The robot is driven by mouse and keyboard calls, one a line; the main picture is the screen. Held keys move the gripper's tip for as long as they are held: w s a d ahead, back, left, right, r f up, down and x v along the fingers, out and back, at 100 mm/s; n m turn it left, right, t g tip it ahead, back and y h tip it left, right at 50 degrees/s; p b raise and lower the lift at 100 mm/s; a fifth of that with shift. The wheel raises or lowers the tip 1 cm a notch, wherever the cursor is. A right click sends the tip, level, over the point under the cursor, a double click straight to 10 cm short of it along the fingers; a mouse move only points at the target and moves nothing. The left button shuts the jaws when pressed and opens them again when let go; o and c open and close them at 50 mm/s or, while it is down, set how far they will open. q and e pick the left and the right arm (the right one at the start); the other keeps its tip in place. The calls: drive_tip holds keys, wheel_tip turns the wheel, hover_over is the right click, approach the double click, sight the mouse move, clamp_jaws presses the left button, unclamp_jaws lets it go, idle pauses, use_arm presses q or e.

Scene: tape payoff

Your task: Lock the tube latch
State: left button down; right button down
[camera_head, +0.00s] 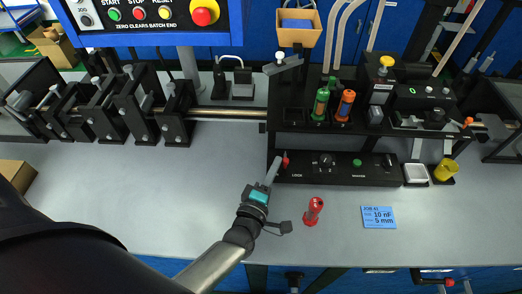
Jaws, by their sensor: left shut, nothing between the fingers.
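A long black control box (325,180) lies on the grey table. A small red lever (285,160) stands at its left end, above a small label that seems to read LOCK. This looks like the tube latch, but its exact position is hard to tell. My left gripper (274,169) is shut and empty, with its fingertips right beside the red lever; I cannot tell whether they touch it. A green tube (321,103) and an orange tube (345,105) stand upright in the black rack behind the box. My right gripper is not in view.
A red upright piece (313,210) and a blue job card (379,217) are on the table in front of the box. Several black stands (175,115) line the left. A white tray (416,174) and yellow cup (446,169) are at right. The table's left middle is clear.

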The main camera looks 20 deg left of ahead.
sight(292, 177)
use_arm(q)
drive_tip(key=shift+d+n+y, duration=0.5)
drive_tip(key=shift+y, duration=0.3)
drive_tip(key=shift+w+d, duration=0.15)
drive_tip(key=shift+d, duration=0.35)
drive_tip(key=shift+w+d, duration=0.25)
drive_tip(key=shift+d, duration=0.25)
drive_tip(key=shift+w+d, duration=0.2)
drive_tip(key=shift+d, duration=0.3)
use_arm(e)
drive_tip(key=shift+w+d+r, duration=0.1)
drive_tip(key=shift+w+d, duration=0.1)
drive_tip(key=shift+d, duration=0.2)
use_arm(q)
drive_tip(key=shift+w+d+r, duration=0.1)
drive_tip(key=shift+d, duration=0.2)
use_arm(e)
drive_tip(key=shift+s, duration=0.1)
